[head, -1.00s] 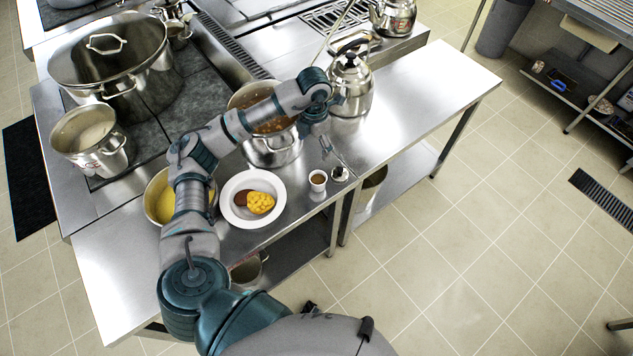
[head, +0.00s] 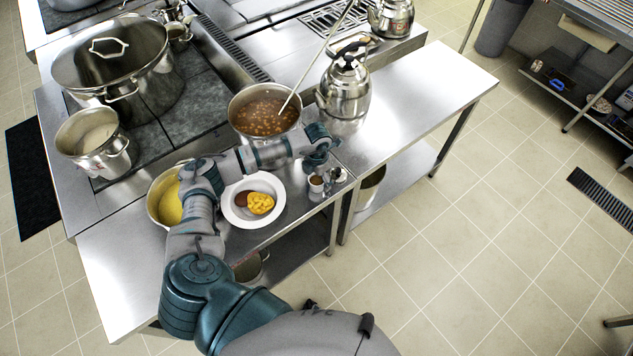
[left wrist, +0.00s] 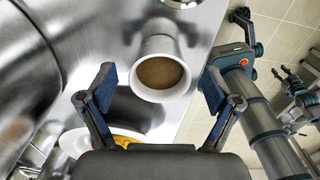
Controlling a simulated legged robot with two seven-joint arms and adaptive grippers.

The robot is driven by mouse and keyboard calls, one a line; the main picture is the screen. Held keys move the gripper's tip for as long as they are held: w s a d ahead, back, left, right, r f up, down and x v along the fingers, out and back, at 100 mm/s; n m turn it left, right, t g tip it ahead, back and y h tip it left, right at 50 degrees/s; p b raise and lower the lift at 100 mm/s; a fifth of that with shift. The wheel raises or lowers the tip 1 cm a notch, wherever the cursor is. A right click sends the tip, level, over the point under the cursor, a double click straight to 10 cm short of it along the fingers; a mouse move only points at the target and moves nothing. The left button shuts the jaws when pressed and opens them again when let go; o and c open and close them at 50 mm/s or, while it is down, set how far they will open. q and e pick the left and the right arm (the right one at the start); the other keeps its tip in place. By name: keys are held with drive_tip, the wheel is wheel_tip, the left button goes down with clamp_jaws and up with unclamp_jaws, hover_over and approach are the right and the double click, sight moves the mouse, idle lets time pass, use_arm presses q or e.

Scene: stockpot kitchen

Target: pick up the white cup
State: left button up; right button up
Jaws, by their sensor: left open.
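The white cup (head: 316,182) holds a brown liquid and stands upright on the steel counter near its front edge. In the left wrist view the cup (left wrist: 161,66) is seen from above, ahead of the jaws and roughly centred between them. My left gripper (head: 322,178) is at the cup in the head view, partly hiding it. In the left wrist view my left gripper (left wrist: 158,80) is open, one finger on each side of the cup, with visible gaps. I cannot tell how deep the fingers reach.
A white plate (head: 233,214) with food lies to the left. A pot of stew (head: 264,115) and a kettle (head: 345,90) stand behind. The counter to the right (head: 430,85) is clear.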

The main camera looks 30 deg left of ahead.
use_arm(q)
drive_tip(key=shift+d+f, duration=0.15)
drive_tip(key=shift+f, duration=0.1)
drive_tip(key=shift+a, duration=0.3)
drive_tip(key=c, duration=1.4)
